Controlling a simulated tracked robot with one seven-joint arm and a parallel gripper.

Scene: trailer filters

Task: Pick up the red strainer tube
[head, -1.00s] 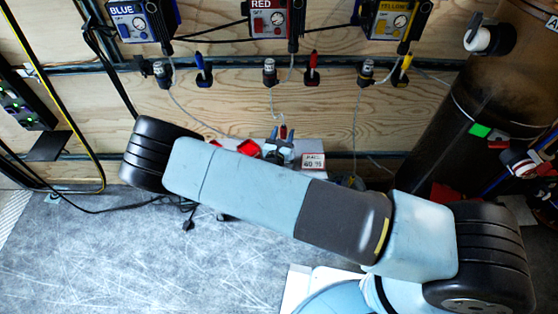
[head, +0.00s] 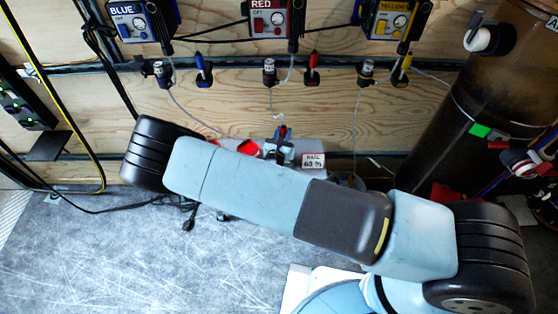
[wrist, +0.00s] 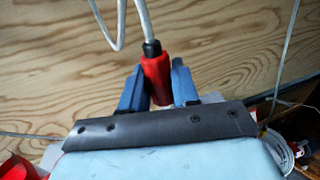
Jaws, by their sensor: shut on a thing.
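The red strainer tube (wrist: 157,76) is between the two blue fingers of my gripper (wrist: 158,66) in the wrist view. It stands roughly upright, with a black collar and a clear hose leaving its top. My gripper is shut on it. In the head view the tube's red top (head: 282,130) shows just above the fingers (head: 281,146), beyond my arm. The lower end of the tube is hidden by the gripper's dark plate in the wrist view.
Blue (head: 141,18), red (head: 270,17) and yellow (head: 394,18) pump boxes hang on the plywood wall. A small white label (head: 313,161) stands right of the gripper. A large dark cylinder (head: 468,100) stands at the right. The grey floor (head: 120,260) at front left is mostly clear.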

